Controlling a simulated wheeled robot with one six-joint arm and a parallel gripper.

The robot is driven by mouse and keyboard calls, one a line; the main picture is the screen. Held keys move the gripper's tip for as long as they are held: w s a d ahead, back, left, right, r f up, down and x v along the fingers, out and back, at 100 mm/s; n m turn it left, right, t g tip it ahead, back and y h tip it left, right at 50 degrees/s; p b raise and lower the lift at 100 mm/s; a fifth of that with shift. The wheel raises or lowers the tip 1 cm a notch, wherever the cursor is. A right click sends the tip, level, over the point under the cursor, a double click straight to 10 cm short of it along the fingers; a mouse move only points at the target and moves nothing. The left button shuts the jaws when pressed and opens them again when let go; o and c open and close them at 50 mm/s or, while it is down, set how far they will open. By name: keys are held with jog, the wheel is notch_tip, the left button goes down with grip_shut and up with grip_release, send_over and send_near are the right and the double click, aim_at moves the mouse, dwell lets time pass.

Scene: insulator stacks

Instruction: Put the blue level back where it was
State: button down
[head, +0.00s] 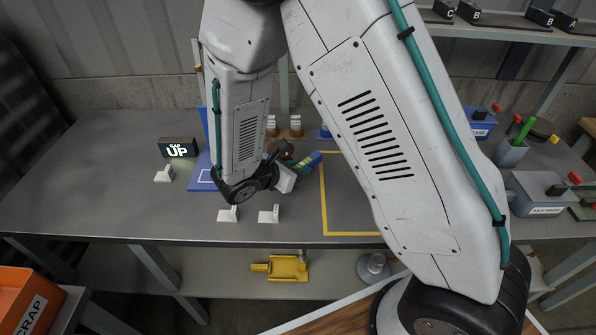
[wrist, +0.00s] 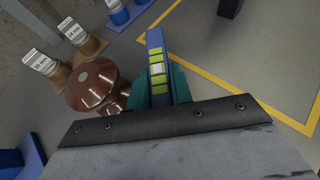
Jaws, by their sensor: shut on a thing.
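The blue level (wrist: 155,40) has yellow-green windows along its side. In the wrist view it stands between the two teal fingers of my gripper (wrist: 158,88), which is shut on it. In the head view the level (head: 309,160) slants above the grey bench, just left of the yellow outline, with my gripper (head: 296,170) at its lower end. The gripper's body hides part of the level. I cannot tell whether the level touches the bench.
A glossy brown insulator (wrist: 96,84) is close beside my gripper. Brown-based labelled pieces (wrist: 85,42) stand beyond it. A yellow outline (wrist: 225,75) marks mostly clear bench. White brackets (head: 268,214) line the front, and a "CAP UP" sign (head: 178,148) stands left.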

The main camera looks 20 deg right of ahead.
jog(key=shift+d+f, duration=0.35)
jog(key=shift+f, duration=0.35)
jog(key=shift+d+f, duration=0.3)
jog(key=shift+f, duration=0.35)
jog(key=shift+f, duration=0.1)
jog(key=c, duration=1.3)
grip_release()
jog(key=shift+o, duration=0.2)
